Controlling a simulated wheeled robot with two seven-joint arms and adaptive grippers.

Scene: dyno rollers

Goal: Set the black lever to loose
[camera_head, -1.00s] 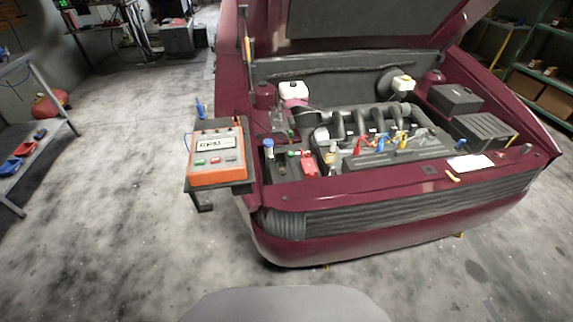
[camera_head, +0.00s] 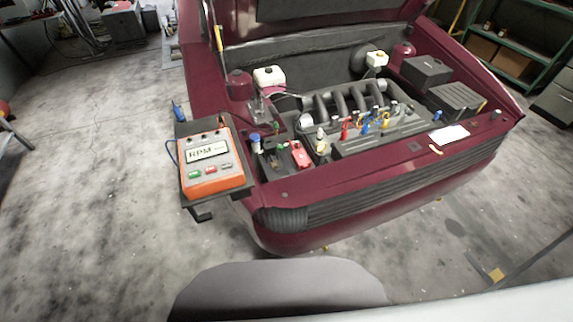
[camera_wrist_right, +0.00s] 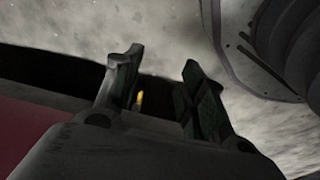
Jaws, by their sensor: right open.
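The maroon car front (camera_head: 400,180) stands ahead of me with its hood up and the engine bay (camera_head: 345,110) open. I cannot pick out the black lever with certainty among the small dark parts in the bay. My right gripper (camera_wrist_right: 162,58) shows in the right wrist view, with its two dark fingers apart and nothing held between them. Behind the fingers are a dark area, a small yellow piece (camera_wrist_right: 140,98) and grey floor. My left gripper is not in view.
An orange RPM meter (camera_head: 207,160) sits on a dark tray at the car's left front corner. A red-topped battery (camera_head: 298,155) and coloured plugs lie in the bay. A green shelf (camera_head: 520,52) stands at the back right.

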